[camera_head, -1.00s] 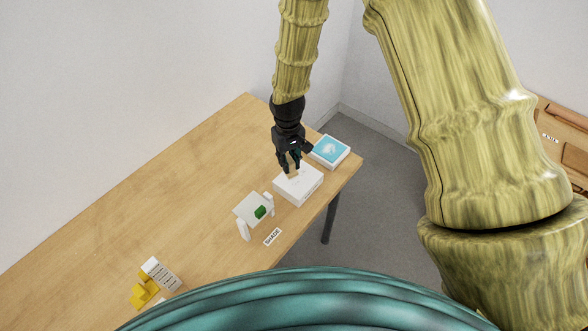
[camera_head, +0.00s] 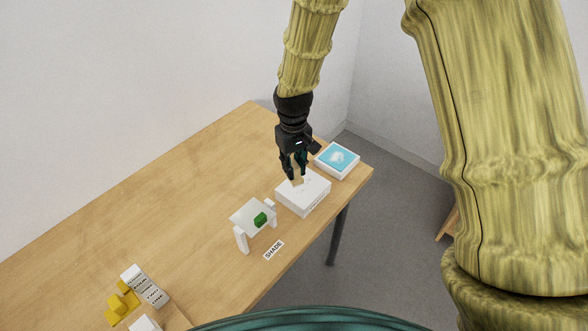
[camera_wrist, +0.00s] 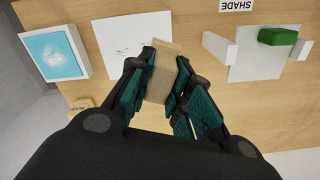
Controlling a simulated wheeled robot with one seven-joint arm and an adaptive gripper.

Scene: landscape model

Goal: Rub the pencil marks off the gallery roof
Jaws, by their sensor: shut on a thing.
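The gallery is a low white block (camera_head: 303,197) with a flat roof near the table's right end. In the wrist view its roof (camera_wrist: 118,52) shows a few small dark pencil marks. My gripper (camera_head: 296,176) is above the roof's back edge, pointing down. It is shut on a tan, block-shaped eraser (camera_wrist: 161,82), which also shows in the head view (camera_head: 297,183). The eraser's lower end overlaps the roof's edge in both views. I cannot tell whether it touches the roof. The gripper's fingers (camera_wrist: 160,85) hide part of the roof.
A white box with a blue top (camera_head: 337,159) stands right of the gallery. A white stand with a green block (camera_head: 260,219) is to its left, by a SHADE label (camera_head: 273,250). Yellow pieces (camera_head: 120,303) and a lettered white block (camera_head: 145,284) are front left. The table's back is clear.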

